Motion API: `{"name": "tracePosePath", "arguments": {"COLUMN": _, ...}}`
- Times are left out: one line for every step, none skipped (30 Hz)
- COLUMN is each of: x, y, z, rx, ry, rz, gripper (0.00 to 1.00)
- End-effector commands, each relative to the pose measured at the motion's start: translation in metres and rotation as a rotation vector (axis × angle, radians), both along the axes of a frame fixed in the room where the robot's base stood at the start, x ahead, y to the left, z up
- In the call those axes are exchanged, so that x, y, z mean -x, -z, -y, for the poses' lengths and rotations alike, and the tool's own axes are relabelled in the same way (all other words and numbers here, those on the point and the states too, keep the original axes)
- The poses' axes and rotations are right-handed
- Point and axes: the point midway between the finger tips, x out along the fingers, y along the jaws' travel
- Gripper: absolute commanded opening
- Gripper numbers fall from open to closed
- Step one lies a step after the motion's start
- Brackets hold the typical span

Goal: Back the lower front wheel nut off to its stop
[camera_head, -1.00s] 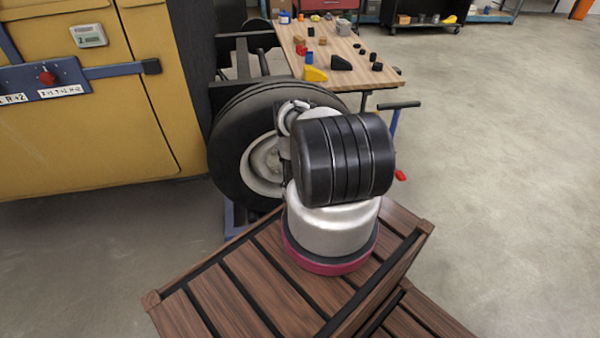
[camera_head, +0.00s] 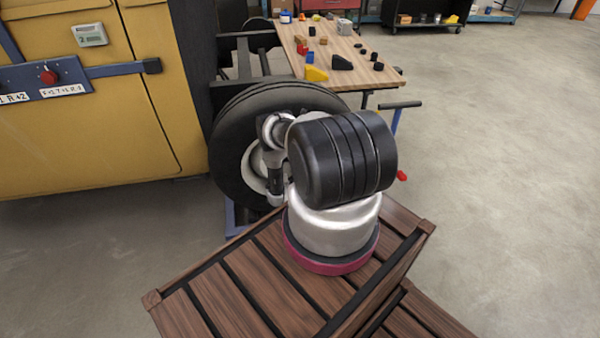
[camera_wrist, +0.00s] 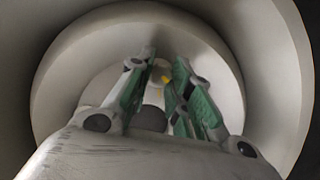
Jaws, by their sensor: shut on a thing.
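The wheel (camera_head: 228,160), a black tyre around a pale dished rim, stands beside the yellow vehicle in the head view. My arm covers much of its hub there, and the nuts cannot be made out. In the wrist view the pale rim (camera_wrist: 65,70) surrounds my gripper (camera_wrist: 163,68), whose green-padded fingers reach toward the hub. They are shut on a small pale wheel nut (camera_wrist: 159,70) between the tips. A small yellow mark shows beside it. The nut's turn and its stop cannot be read.
A yellow vehicle body (camera_head: 85,130) with a blue bar stands at left. A wooden workbench (camera_head: 375,78) with small loose parts is behind the wheel. A slatted wooden platform (camera_head: 235,290) lies under my arm. Open concrete floor is at right.

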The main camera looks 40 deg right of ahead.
Motion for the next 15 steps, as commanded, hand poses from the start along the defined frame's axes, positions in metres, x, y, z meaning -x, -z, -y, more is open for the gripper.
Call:
{"name": "tracePosePath", "arguments": {"x": -0.0011, "y": 0.0003, "z": -0.0009, "rx": 0.025, "ry": -0.003, "rz": -0.014, "gripper": 0.00}}
{"name": "tracePosePath", "arguments": {"x": -0.0012, "y": 0.0003, "z": -0.0009, "rx": 0.042, "ry": -0.002, "rz": -0.023, "gripper": 0.00}}
{"name": "tracePosePath", "arguments": {"x": -0.0008, "y": 0.0006, "z": -0.0010, "rx": 0.061, "ry": -0.001, "rz": -0.036, "gripper": 0.00}}
{"name": "tracePosePath", "arguments": {"x": -0.0007, "y": 0.0009, "z": -0.0011, "rx": 0.074, "ry": -0.002, "rz": -0.045, "gripper": 0.00}}
{"name": "tracePosePath", "arguments": {"x": -0.0008, "y": 0.0010, "z": -0.0011, "rx": 0.087, "ry": -0.002, "rz": -0.052, "gripper": 0.00}}
{"name": "tracePosePath", "arguments": {"x": -0.0007, "y": 0.0011, "z": -0.0011, "rx": 0.103, "ry": -0.001, "rz": -0.062, "gripper": 0.00}}
{"name": "tracePosePath", "arguments": {"x": -0.0006, "y": 0.0012, "z": -0.0010, "rx": 0.113, "ry": -0.001, "rz": -0.069, "gripper": 0.00}}
{"name": "tracePosePath", "arguments": {"x": -0.0006, "y": 0.0013, "z": -0.0011, "rx": 0.122, "ry": -0.001, "rz": -0.075, "gripper": 0.00}}
{"name": "tracePosePath", "arguments": {"x": -0.0009, "y": 0.0012, "z": -0.0012, "rx": 0.134, "ry": -0.002, "rz": -0.083, "gripper": 0.00}}
{"name": "tracePosePath", "arguments": {"x": -0.0010, "y": 0.0013, "z": -0.0012, "rx": 0.141, "ry": -0.002, "rz": -0.087, "gripper": 0.00}}
{"name": "tracePosePath", "arguments": {"x": -0.0012, "y": 0.0012, "z": -0.0012, "rx": 0.149, "ry": -0.002, "rz": -0.090, "gripper": 0.00}}
{"name": "tracePosePath", "arguments": {"x": -0.0014, "y": 0.0011, "z": -0.0011, "rx": 0.156, "ry": -0.002, "rz": -0.095, "gripper": 0.00}}
{"name": "tracePosePath", "arguments": {"x": -0.0014, "y": 0.0011, "z": -0.0011, "rx": 0.161, "ry": -0.002, "rz": -0.098, "gripper": 0.00}}
{"name": "tracePosePath", "arguments": {"x": -0.0013, "y": 0.0012, "z": -0.0012, "rx": 0.165, "ry": -0.002, "rz": -0.101, "gripper": 0.00}}
{"name": "tracePosePath", "arguments": {"x": -0.0013, "y": 0.0012, "z": -0.0012, "rx": 0.169, "ry": -0.001, "rz": -0.103, "gripper": 0.00}}
